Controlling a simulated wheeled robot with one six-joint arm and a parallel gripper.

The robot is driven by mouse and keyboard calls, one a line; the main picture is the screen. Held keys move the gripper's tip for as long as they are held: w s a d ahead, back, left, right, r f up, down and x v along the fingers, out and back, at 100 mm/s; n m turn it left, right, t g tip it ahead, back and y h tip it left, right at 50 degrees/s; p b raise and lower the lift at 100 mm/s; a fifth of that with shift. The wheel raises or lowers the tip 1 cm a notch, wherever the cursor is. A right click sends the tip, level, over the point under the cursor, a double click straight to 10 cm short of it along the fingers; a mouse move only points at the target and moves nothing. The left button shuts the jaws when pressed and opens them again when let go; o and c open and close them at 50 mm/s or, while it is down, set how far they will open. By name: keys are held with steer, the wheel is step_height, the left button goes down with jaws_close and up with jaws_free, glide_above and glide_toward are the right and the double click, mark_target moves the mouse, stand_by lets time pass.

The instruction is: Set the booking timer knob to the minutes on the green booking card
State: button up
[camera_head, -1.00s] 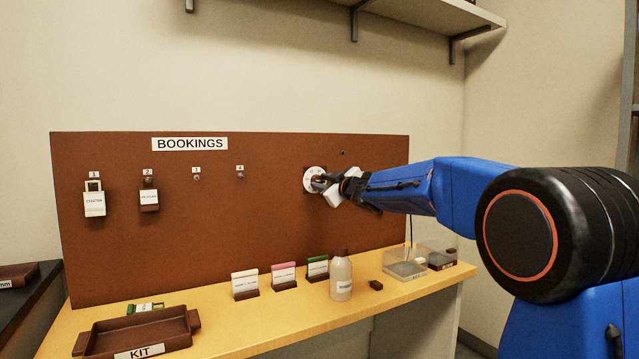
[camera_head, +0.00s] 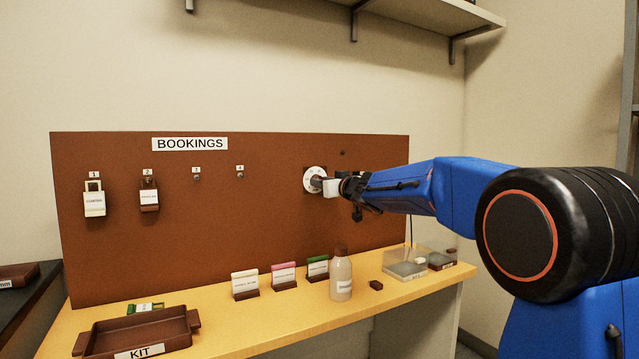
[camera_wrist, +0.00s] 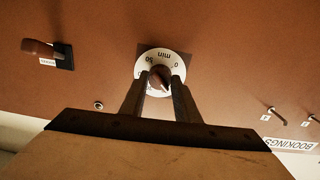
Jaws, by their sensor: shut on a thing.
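The timer knob is a brown knob (camera_wrist: 160,78) in the middle of a white dial (camera_wrist: 148,64) on the brown board. In the wrist view the dial reads upside down, with "min", "0" and "50" showing; the rest is hidden by the fingers. My gripper (camera_wrist: 160,86) is shut on the knob, a finger on each side. In the head view my gripper (camera_head: 328,187) reaches the dial (camera_head: 312,179) from the right. A green card (camera_head: 317,266) stands in a holder on the bench; its writing is too small to read.
A white card (camera_head: 245,283), a pink card (camera_head: 283,274) and a bottle (camera_head: 341,276) stand on the bench below. A KIT tray (camera_head: 135,331) is at the front left and a clear box (camera_head: 405,264) at the right. Tags hang on pegs 1 and 2.

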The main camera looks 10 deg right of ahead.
steer(key=shift+m, duration=3.6)
steer(key=m, duration=0.7)
steer(key=shift+m, duration=0.4)
steer(key=o, duration=1.1)
steer(key=shift+o, duration=0.2)
steer(key=v, duration=0.8)
